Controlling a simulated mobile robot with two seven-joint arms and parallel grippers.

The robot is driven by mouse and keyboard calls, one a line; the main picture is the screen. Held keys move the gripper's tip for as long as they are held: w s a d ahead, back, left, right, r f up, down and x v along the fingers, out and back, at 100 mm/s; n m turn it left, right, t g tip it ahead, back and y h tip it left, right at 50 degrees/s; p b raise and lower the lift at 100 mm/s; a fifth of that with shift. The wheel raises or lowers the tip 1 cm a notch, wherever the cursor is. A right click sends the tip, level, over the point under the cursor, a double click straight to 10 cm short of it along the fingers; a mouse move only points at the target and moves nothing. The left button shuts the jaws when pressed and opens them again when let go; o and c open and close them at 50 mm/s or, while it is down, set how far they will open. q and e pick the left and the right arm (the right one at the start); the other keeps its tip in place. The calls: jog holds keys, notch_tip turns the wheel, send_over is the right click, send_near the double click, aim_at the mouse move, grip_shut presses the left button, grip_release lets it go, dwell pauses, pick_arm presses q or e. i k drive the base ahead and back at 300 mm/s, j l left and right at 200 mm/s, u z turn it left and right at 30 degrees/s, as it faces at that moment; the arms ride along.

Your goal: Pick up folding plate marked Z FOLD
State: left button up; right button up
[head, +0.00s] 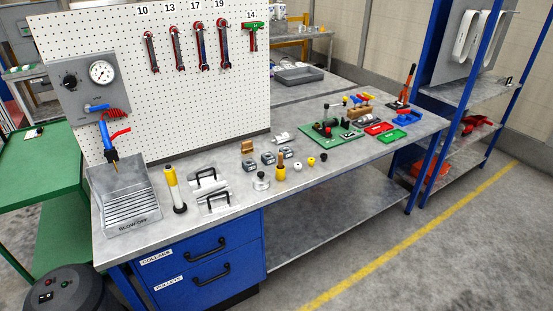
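No marking Z FOLD is readable in the head view, so I cannot tell which thing is the folding plate. Two flat pale metal pieces with black handles lie on the left part of the bench: a rear one (207,184) and a front one (216,206). They lie close together, and any lettering on them is too small to read. Neither of my grippers is in view.
The metal bench (330,185) carries a blow-off tray (125,205), a yellow-and-white cylinder (172,185), small metal blocks (268,159) and a green board (330,133). Blue drawers (205,265) are below. A blue-post shelf (475,95) stands right. The floor in front is clear.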

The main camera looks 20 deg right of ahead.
aim_at(209, 175)
jog(key=i+l, duration=0.2)
jog(key=l, duration=0.15)
jog(key=i+l, duration=0.2)
jog(key=l, duration=0.15)
jog(key=i+l, duration=0.2)
jog(key=l, duration=0.15)
jog(key=i+l, duration=0.2)
jog(key=l, duration=0.15)
